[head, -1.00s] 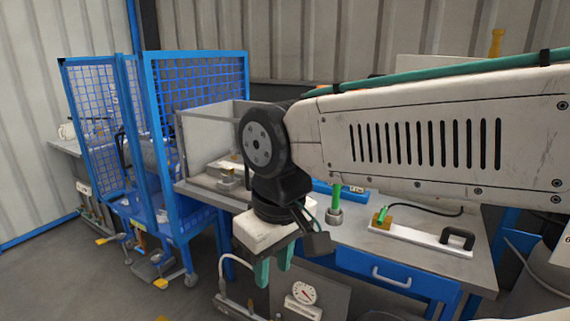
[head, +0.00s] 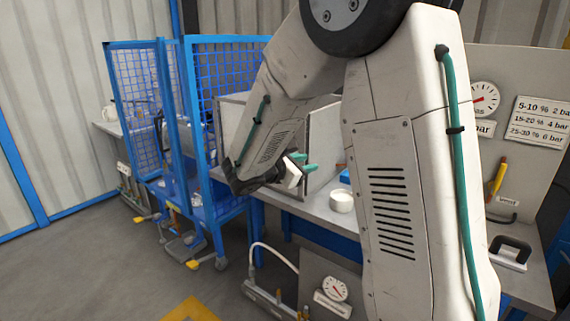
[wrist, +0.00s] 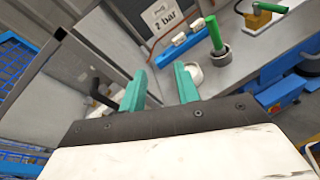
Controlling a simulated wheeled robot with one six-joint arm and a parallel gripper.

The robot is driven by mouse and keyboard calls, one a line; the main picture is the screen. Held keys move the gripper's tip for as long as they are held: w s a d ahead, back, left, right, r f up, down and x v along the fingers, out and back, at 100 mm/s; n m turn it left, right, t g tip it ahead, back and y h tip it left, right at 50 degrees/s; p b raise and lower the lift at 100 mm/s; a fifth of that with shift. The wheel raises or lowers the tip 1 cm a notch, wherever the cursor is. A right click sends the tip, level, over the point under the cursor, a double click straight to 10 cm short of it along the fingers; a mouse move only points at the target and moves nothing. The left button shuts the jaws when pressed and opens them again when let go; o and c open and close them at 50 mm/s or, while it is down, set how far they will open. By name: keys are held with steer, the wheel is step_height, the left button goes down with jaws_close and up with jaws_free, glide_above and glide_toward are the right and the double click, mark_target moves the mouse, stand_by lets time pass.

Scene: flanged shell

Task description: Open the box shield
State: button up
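The box shield appears to be the grey-panelled enclosure on the bench, beside the blue mesh cage. Its right panel (head: 323,140) shows in the head view, partly behind my arm. In the wrist view a grey panel with a dark edge (wrist: 62,62) fills the left. A black bent handle (wrist: 101,88) shows just left of my fingers; I cannot tell if it is fixed to the panel. My gripper (head: 304,163) is in front of the enclosure, fingers pointing right. In the wrist view its teal fingers (wrist: 160,72) are apart with nothing between them.
A blue mesh cage (head: 220,80) stands left of the bench. On the bench (wrist: 232,70) are a white round piece (head: 341,201), a green-handled tool (wrist: 215,36) and a blue strip (wrist: 182,46). A pressure gauge (head: 335,289) is low in front. Open floor lies at the left.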

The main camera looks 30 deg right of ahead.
steer(key=w+a+f+n+t, duration=0.3)
steer(key=w+f+n+t, duration=0.4)
steer(key=w, duration=0.4)
steer(key=shift+n+g, duration=0.4)
steer(key=shift+n, duration=0.2)
steer(key=x, duration=0.8)
steer(key=shift+w, duration=0.2)
jaws_close()
